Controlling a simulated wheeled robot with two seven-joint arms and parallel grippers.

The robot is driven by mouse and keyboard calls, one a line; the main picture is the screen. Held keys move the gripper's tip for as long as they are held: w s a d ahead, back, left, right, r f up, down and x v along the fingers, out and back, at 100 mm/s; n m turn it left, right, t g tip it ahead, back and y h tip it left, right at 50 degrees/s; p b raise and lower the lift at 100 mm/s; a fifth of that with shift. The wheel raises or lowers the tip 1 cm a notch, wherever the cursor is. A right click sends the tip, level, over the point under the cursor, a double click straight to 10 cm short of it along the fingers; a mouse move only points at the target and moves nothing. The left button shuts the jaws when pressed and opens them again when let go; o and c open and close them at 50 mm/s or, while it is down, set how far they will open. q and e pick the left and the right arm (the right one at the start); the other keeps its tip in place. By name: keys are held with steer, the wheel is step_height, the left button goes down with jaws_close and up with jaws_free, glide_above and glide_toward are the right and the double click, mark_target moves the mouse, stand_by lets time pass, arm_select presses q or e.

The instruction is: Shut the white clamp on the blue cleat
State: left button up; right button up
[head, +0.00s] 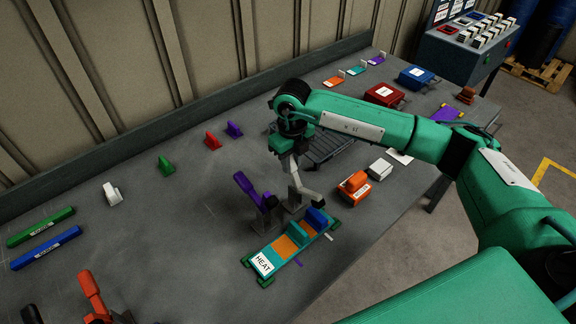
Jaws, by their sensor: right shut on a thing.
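The white clamp (308,193) stands beside the teal carriage (271,244) labelled HEAT. Its pale arm slopes right and down, with its tip close to the blue cleat (317,217), a blue block at the carriage's far right end. I cannot tell whether the tip touches the cleat. My right gripper (291,158) comes down from above and is shut on the upper end of the white clamp; its fingers are small and partly hidden by the wrist. My left gripper is not in view.
A purple clamp (248,188) stands upright just left of the white one. An orange block (351,187) lies right of the carriage. Green (40,227) and blue (45,248) bars lie far left.

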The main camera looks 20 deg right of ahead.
steer(key=shift+s+d, duration=0.2)
steer(key=shift+s, duration=0.35)
steer(key=shift+s+d, duration=0.2)
steer(key=shift+s, duration=0.3)
steer(key=shift+s+d, duration=0.25)
steer(key=shift+s, duration=0.45)
steer(key=o, duration=0.7)
steer(key=shift+r, duration=0.1)
step_height(320, 180, up, 7)
steer(key=p, duration=0.2)
